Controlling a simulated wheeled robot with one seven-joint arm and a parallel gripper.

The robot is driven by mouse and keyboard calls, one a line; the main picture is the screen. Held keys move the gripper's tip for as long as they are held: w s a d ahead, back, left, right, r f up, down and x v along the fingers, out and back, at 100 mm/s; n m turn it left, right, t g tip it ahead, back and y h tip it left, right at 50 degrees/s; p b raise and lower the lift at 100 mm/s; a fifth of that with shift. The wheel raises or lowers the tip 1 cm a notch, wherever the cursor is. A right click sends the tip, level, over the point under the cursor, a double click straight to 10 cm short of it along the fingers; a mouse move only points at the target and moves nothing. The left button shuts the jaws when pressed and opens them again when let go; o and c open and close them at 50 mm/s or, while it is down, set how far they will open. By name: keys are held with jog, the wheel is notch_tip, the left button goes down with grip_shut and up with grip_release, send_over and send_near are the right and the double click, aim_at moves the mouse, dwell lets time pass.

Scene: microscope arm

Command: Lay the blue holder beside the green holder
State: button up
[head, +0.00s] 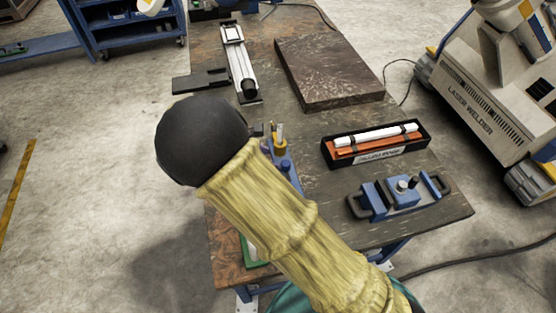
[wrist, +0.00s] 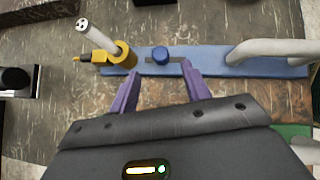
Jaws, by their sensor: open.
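The blue holder (wrist: 215,62) is a long flat blue bar lying across the top of the wrist view. It carries a yellow ring clamp with a grey rod at its left, a blue knob in the middle and a pale curved piece at its right. Part of it shows in the head view (head: 286,167) beside my arm. The green holder (head: 250,252) is mostly hidden behind my arm; a green corner shows at the right in the wrist view (wrist: 296,131). My gripper (wrist: 161,68) is open, its purple fingers pointing at the bar's middle near the knob. I cannot tell whether they touch it.
On the table stand a black tray with white and orange sticks (head: 376,145), a blue device with handles (head: 402,193), a dark slab (head: 328,72) and a metal rail (head: 238,62). Bare tabletop (head: 318,207) shows right of my arm.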

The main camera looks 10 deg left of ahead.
jog(key=v, duration=0.3)
jog(key=shift+d, duration=0.15)
dwell(0.6)
jog(key=d+r+m+g+y, duration=0.2)
jog(key=d+m+g+y, duration=0.2)
jog(key=d+m, duration=0.95)
jog(key=s+d+r+m+y, duration=0.1)
jog(key=s+d+r+m, duration=0.1)
jog(key=s+d+m, duration=0.2)
jog(key=s+d+r+m+t+y, duration=0.1)
jog(key=s+d+r+m+y, duration=0.1)
jog(key=s+d+m, duration=0.3)
jog(key=d+m, duration=0.3)
jog(key=d, duration=0.4)
jog(key=shift+d+r, duration=0.15)
jog(key=shift+d, duration=0.1)
